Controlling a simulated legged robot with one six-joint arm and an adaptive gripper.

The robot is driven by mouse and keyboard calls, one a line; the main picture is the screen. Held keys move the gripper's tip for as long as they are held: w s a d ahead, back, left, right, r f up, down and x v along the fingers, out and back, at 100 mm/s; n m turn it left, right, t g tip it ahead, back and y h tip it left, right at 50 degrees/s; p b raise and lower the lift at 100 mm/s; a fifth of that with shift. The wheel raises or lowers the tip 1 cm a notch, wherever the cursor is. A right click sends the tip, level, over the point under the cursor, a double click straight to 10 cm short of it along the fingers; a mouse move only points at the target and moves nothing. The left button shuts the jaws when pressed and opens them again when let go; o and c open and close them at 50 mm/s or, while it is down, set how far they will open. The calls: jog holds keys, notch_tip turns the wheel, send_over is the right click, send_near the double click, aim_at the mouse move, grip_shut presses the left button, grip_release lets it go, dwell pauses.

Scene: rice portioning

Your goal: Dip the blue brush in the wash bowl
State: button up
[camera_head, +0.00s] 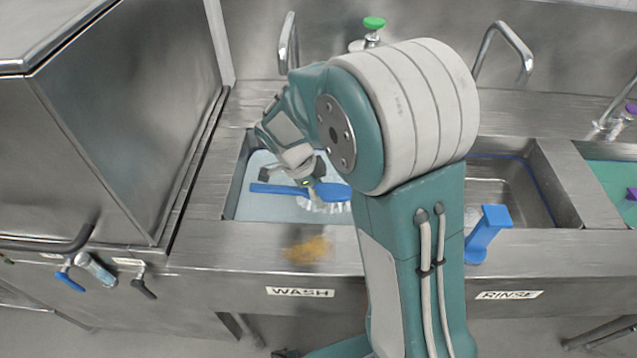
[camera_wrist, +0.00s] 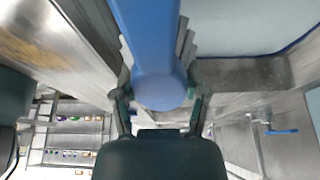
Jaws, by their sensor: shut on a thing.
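The blue brush (camera_head: 275,189) lies roughly level in the head view, its handle pointing left and its white bristles facing down at the right. It is over or in the wash bowl (camera_head: 236,192), the left basin with pale blue water above the WASH label. I cannot tell whether the bristles touch the water. My gripper (camera_head: 310,183) is shut on the brush between handle and head. In the wrist view, the blue brush (camera_wrist: 150,40) runs up between my gripper's fingers (camera_wrist: 159,97). My arm hides the basin's right part.
A yellow-brown smear (camera_head: 308,249) lies on the counter in front of the wash bowl. A blue upright object (camera_head: 487,234) stands at the counter edge by the rinse basin (camera_head: 505,185). A steel cabinet (camera_head: 130,120) rises at left. Taps (camera_head: 288,42) stand behind the basins.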

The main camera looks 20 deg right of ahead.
jog(key=shift+f, duration=9.15)
jog(key=shift+r, duration=0.1)
jog(key=shift+r, duration=11.4)
